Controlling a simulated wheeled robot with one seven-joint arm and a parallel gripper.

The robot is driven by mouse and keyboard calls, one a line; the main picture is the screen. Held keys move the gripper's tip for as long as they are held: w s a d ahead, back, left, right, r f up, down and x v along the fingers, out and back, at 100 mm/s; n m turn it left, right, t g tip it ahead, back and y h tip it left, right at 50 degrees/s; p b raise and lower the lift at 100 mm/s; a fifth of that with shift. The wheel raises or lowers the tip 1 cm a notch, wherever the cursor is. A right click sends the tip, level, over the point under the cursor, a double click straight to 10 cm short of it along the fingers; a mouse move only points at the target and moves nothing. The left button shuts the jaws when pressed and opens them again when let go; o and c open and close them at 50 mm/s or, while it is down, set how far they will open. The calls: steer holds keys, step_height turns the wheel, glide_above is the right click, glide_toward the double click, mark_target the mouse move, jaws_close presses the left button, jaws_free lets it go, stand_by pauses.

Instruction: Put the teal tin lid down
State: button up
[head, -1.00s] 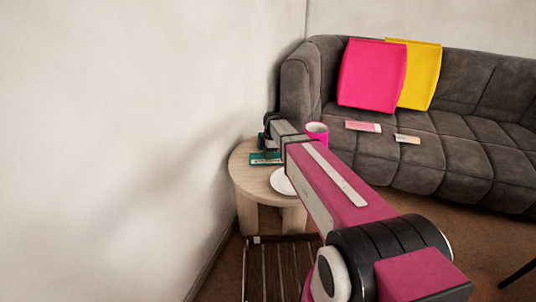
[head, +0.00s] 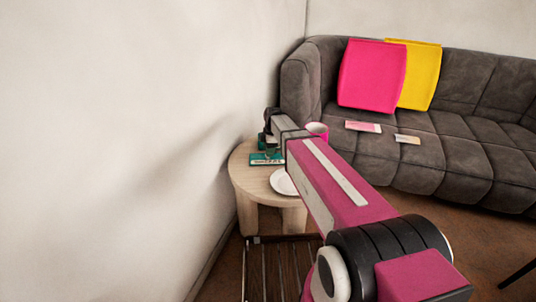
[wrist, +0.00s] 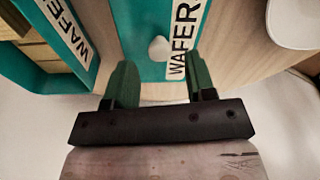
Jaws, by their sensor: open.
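The teal tin lid (wrist: 145,38) lies on the wooden table top, with a pale knob in its middle and a WAFER label along one side. It also shows in the head view (head: 266,160). An open teal tin (wrist: 60,83) with its own WAFER label stands to the left of the lid in the wrist view, with tan contents inside. My gripper (wrist: 160,82) is open and empty. Its two green fingertips are apart, and the knob shows just beyond them, not held. In the head view, the gripper's end (head: 270,122) is dark and above the table; its fingers cannot be made out.
A wall is close on the left. A grey sofa (head: 440,150) with two cushions stands behind.

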mark_target(271, 158)
step_height(271, 158, up, 9)
steer(key=d, duration=0.1)
steer(key=shift+r, duration=0.2)
stand_by(0.4)
